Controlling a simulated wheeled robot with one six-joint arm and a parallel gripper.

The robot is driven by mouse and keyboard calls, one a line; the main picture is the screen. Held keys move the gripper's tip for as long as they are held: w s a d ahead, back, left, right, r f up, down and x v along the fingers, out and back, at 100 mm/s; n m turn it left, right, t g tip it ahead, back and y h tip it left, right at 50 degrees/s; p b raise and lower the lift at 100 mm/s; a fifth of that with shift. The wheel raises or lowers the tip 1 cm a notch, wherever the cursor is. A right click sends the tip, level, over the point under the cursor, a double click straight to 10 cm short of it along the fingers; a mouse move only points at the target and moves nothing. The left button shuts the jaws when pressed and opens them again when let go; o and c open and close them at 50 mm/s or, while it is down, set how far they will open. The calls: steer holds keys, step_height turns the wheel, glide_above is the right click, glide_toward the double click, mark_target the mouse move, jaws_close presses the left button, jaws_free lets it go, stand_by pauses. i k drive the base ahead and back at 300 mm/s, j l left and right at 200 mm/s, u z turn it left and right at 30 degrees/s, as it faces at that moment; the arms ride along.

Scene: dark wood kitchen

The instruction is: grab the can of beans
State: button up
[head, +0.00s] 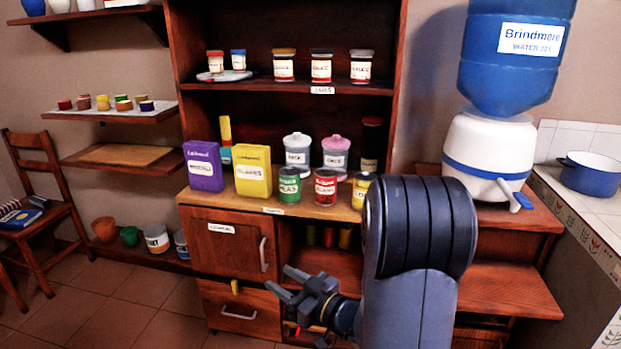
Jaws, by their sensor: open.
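A row of cans stands on the wooden cabinet counter. The red can (326,187) has a small label that seems to read beans, though the print is hard to make out. A green can (289,186) stands just left of it, and a yellow can (361,190) stands to its right, partly hidden by my arm. My gripper (278,280) is open and empty. It is below the counter, in front of the cabinet's lower door and drawer, apart from the cans.
Yellow (253,171) and purple (203,167) boxes stand left of the cans. Grey-lidded (298,152) and pink-lidded (335,153) jars stand behind. A shelf of jars (321,66) is above. A blue-and-white water dispenser (497,145) stands right.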

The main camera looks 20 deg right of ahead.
mark_target(325, 177)
steer(key=i+j+z, duration=0.15)
steer(key=i+z, duration=0.3)
steer(key=i+j+z, duration=0.25)
steer(key=z, duration=0.15)
steer(key=i+j+z, duration=0.35)
steer(key=i, duration=0.15)
steer(key=l, duration=0.1)
